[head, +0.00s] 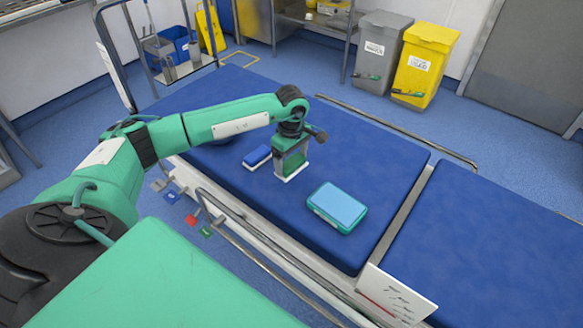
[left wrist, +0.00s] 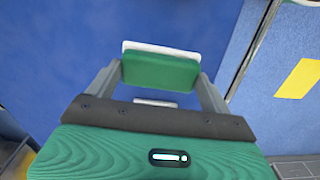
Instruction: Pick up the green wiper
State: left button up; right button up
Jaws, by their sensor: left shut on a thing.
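The green wiper (head: 294,163), a green block with a white pad on one side, is at the middle of the blue operating table (head: 385,160). My left gripper (head: 290,152) is above it and shut on it, its white side facing down. In the left wrist view the green wiper (left wrist: 160,70) sits between my two grey fingers, with a white edge along its far side. I cannot tell whether its white side touches the table. My right gripper is not in view.
A blue wiper with a white base (head: 257,156) lies just left of the green one. A teal box with a light blue top (head: 337,207) lies to the right. Metal rails (head: 265,245) run along the table's edge. Grey (head: 377,50) and yellow bins (head: 425,65) stand behind.

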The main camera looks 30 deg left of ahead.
aim_at(291, 162)
pick_arm(q)
notch_tip(291, 162, up, 15)
jog(key=shift+f, duration=0.2)
